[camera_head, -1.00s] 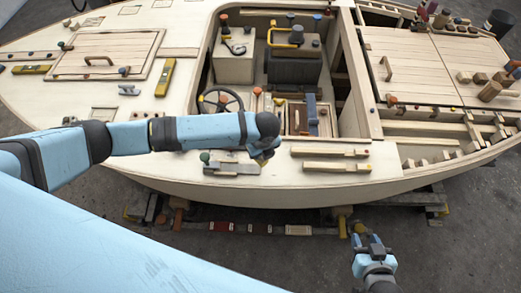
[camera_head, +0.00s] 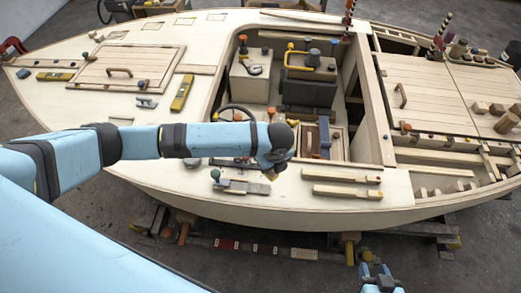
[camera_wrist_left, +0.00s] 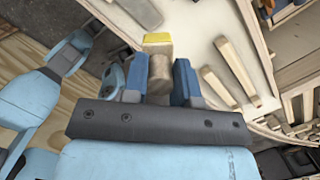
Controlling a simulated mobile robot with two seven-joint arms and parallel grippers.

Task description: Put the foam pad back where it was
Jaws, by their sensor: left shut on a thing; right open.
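My left gripper (camera_head: 271,174) is above the near side deck of the plywood hull (camera_head: 340,205). In the left wrist view its two blue fingers (camera_wrist_left: 160,82) are shut on a tan-brown piece (camera_wrist_left: 160,72). A pale block with a yellow end (camera_wrist_left: 157,42) shows just beyond that piece; I cannot tell whether they are joined. I cannot tell for certain which thing is the foam pad. My right gripper (camera_head: 375,271) is open and empty, low in the head view, outside the hull's near side.
A grey tool with a green knob (camera_head: 245,186) lies on the near deck, left of my left gripper. Two wooden strips (camera_head: 342,183) lie to its right. The open cockpit with a black box (camera_head: 310,92) is behind. Yellow levels (camera_head: 182,93) lie on the foredeck.

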